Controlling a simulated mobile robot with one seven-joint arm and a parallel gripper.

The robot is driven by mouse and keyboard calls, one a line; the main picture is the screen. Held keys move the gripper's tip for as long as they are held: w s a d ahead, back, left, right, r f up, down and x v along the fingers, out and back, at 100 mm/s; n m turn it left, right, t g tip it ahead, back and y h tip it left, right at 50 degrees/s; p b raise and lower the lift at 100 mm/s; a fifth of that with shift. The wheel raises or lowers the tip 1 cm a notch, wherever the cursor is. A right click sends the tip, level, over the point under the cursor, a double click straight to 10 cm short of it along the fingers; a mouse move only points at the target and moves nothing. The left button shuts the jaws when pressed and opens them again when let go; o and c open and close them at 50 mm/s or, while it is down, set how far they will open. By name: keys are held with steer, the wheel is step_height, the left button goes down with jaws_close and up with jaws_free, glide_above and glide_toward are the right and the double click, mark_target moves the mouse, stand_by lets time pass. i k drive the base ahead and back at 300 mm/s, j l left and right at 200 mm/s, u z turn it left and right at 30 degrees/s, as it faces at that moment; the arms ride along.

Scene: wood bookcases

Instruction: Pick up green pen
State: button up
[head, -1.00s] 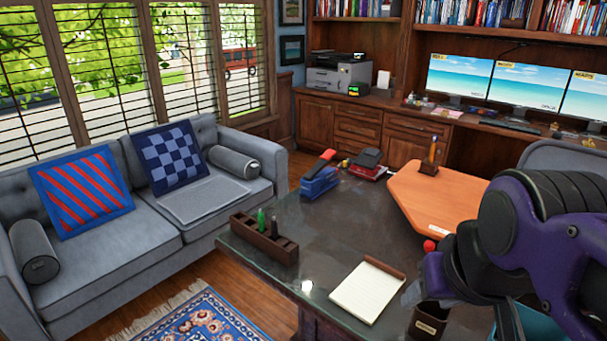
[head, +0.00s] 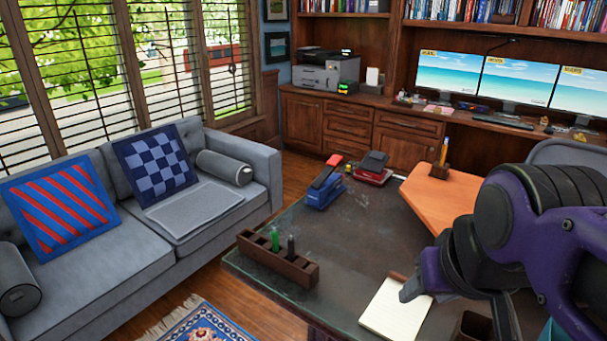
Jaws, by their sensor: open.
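The lower part of the green pen is hidden inside the holder.
A cream notepad (head: 396,313) lies on the desk (head: 345,240) beside my gripper. A blue and red stapler (head: 325,186) and an orange board (head: 440,205) lie farther back. A grey sofa (head: 110,260) stands left of the desk. The desk between holder and stapler is mostly clear.

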mark_target(274, 234)
steer(key=i+j+z, duration=0.1)
steer(key=j, duration=0.3)
steer(key=i+j+z, duration=0.1)
steer(key=j, duration=0.3)
steer(key=i+j, duration=0.25)
steer(key=j, duration=0.15)
steer(key=i+j+z, duration=0.15)
steer(key=j, duration=0.25)
